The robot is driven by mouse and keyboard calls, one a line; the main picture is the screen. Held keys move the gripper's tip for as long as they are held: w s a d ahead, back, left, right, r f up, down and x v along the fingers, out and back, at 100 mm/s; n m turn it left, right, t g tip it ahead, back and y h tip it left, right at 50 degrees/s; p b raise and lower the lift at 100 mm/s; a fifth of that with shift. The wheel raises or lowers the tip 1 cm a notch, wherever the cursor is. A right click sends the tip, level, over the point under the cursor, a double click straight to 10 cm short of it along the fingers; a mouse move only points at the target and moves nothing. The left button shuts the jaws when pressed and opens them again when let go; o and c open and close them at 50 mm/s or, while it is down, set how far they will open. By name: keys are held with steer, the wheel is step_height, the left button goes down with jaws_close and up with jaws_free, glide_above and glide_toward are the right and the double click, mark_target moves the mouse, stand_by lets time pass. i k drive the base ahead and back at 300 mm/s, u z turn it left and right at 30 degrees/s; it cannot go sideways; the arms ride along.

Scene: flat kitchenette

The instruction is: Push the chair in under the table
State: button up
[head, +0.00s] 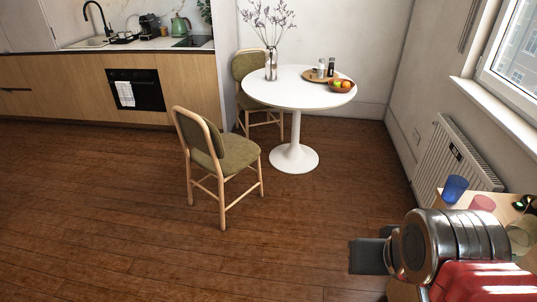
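A chair (235,152) with a light wood frame and olive green seat and back stands on the floor in front and to the left of the table. Its seat faces right, toward the table's foot, and it is apart from the pedestal. The round white table (290,93) has a single pedestal foot. A second matching chair (245,68) stands behind the table on its left, partly hidden by the tabletop. My gripper (352,256) shows at the lower right, far from both chairs. Its fingers are seen from the side, so its opening is unclear.
A vase with twigs (271,64) and a tray with a fruit bowl (341,85) stand on the table. A surface with cups (454,188) is at the right by the radiator (452,155). The wooden floor (110,220) at left and front is clear.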

mark_target(224, 156)
steer(key=i, duration=3.45)
steer(key=u, duration=1.65)
